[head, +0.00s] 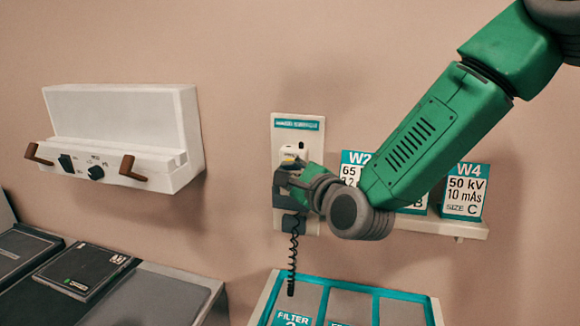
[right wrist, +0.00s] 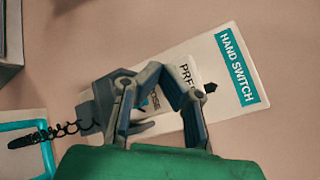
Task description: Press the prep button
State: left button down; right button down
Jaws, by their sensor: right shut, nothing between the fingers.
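A pale hand switch panel (head: 312,140) with a teal header is on the wall. In the right wrist view the header of the panel (right wrist: 237,68) reads HAND SWITCH. A white part with a partly covered label starting "PRE" (right wrist: 186,72) shows beyond my fingers. The button itself cannot be made out clearly. My right gripper (head: 284,180) is shut and empty in front of the panel, just below its white upper part. It also shows in the right wrist view (right wrist: 158,95), covering part of the labels. Whether it touches anything cannot be told. My left gripper is not in view.
A coiled black cord (head: 293,262) hangs below the panel. A shelf (head: 468,229) with teal-topped cards (head: 464,192) is at right. A white wall box (head: 125,128) with brown handles is at left. A teal-edged filter tray (head: 375,300) and a dark console (head: 85,270) lie below.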

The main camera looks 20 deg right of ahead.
jog(key=shift+w+d, duration=0.3)
jog(key=shift+w, duration=0.15)
dwell(0.6)
dwell(0.4)
jog(key=shift+s+a, duration=0.5)
jog(key=shift+s, duration=0.35)
jog(key=shift+s+a+b, duration=0.35)
jog(key=shift+s+a, duration=0.35)
jog(key=shift+s, duration=0.35)
jog(key=shift+s+a+b, duration=0.3)
jog(key=shift+s+a, duration=0.4)
jog(key=shift+s, duration=0.3)
